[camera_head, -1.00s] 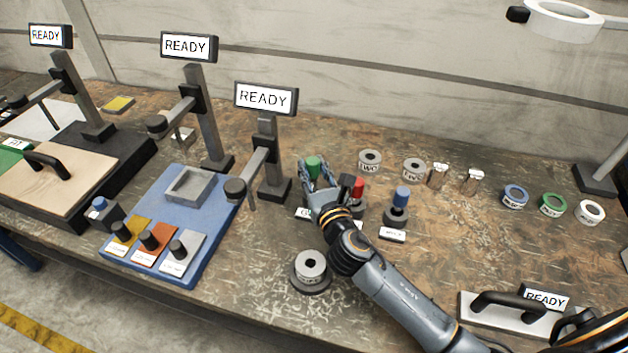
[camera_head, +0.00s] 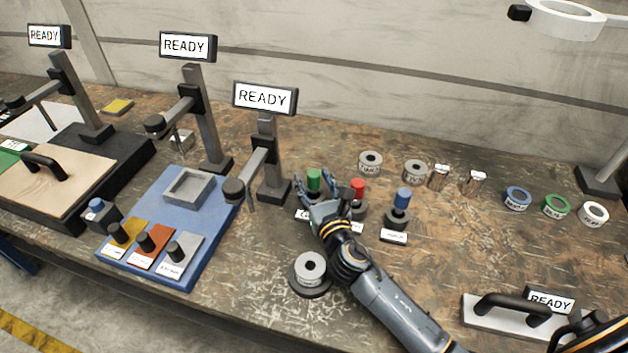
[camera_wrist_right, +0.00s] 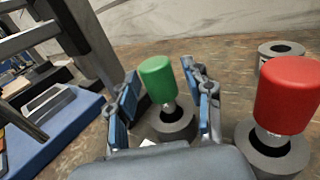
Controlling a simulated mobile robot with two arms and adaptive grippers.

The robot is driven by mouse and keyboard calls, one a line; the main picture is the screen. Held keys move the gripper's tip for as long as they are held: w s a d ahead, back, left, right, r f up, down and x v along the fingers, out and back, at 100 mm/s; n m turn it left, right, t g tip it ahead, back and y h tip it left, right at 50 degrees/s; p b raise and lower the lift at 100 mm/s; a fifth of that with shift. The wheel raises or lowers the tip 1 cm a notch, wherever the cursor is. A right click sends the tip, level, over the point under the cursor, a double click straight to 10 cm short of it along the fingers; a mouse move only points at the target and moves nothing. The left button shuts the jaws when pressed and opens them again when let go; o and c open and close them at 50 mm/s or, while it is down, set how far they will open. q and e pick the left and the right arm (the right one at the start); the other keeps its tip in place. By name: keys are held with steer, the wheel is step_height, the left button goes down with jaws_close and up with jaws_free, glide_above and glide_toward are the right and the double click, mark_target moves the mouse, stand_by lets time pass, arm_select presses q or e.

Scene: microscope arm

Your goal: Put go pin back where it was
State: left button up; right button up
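The green-topped pin (camera_head: 313,180), which I take as the go pin, stands upright in a round grey holder. It also shows in the right wrist view (camera_wrist_right: 158,80), with its shaft going down into the holder (camera_wrist_right: 172,122). My right gripper (camera_head: 322,190) is just in front of it. In the right wrist view the fingers (camera_wrist_right: 165,105) are spread to either side of the pin, with gaps between them and it. The label by the holder is mostly hidden by the gripper. My left gripper is not in view.
A red-topped pin (camera_head: 358,188) stands close to the right of my right gripper, and a blue-topped pin (camera_head: 402,197) beyond it. A grey ring on a round base (camera_head: 310,268) is near my forearm. A dial stand (camera_head: 266,150) rises at the left.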

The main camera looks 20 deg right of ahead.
steer(key=shift+r, duration=0.2)
steer(key=shift+s+f, duration=0.15)
steer(key=shift+s, duration=0.25)
steer(key=s+b, duration=0.1)
steer(key=s, duration=1)
steer(key=shift+s, duration=0.15)
steer(key=shift+r, duration=0.2)
